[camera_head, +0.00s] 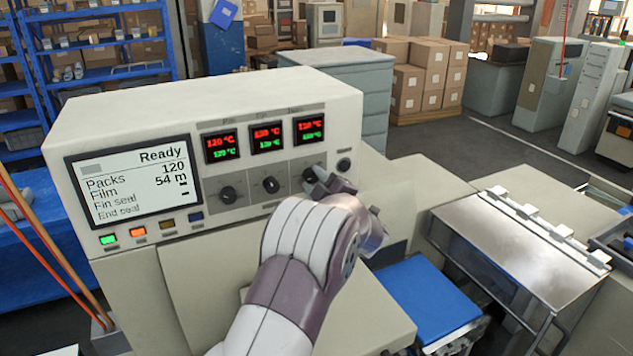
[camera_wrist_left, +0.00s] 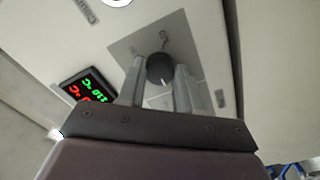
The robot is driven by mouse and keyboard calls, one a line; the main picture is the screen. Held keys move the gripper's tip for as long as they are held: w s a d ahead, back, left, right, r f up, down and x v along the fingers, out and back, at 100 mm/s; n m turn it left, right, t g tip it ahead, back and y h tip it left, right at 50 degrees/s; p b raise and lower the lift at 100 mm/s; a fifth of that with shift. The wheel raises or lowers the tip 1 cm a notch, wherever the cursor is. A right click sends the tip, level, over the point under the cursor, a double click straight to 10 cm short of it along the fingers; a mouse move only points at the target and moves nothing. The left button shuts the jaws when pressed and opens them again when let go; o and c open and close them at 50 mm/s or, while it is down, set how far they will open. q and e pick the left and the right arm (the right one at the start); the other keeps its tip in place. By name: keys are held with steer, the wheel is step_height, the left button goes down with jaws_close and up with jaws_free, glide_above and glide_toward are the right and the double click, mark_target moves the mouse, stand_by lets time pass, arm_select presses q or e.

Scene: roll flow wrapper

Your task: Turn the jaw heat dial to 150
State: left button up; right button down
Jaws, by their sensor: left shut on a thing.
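The control panel (camera_head: 232,173) has a row of three black dials under three small temperature displays. The jaw heat dial (camera_head: 309,174) is the rightmost, under the right display (camera_head: 310,130), whose red and green digits are too small to read surely. My left gripper (camera_head: 322,184) is at this dial and partly covers it. In the left wrist view, the black round dial (camera_wrist_left: 160,69) with a white pointer mark sits between the two fingers of my left gripper (camera_wrist_left: 158,82), which is shut on it. My right gripper is out of view.
The left dial (camera_head: 227,195) and middle dial (camera_head: 270,184) stand beside my gripper. A round black button (camera_head: 344,164) lies just to the right. The status screen (camera_head: 133,181) reads Ready.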

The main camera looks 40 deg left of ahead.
arm_select(q)
steer(key=m+p, duration=0.1)
steer(key=m, duration=0.3)
steer(key=shift+r+m+p, duration=0.15)
steer(key=shift+m+p, duration=0.2)
steer(key=shift+m, duration=0.05)
steer(key=m+p, duration=0.2)
steer(key=m, duration=0.2)
steer(key=shift+m, duration=0.3)
steer(key=m+p, duration=0.2)
steer(key=m, duration=0.2)
steer(key=shift+p, duration=0.35)
steer(key=m+p, duration=0.2)
steer(key=m, duration=0.3)
steer(key=shift+p, duration=0.3)
steer(key=m+p, duration=0.2)
steer(key=m, duration=0.4)
steer(key=shift+m+p, duration=0.4)
steer(key=shift+m, duration=1.1)
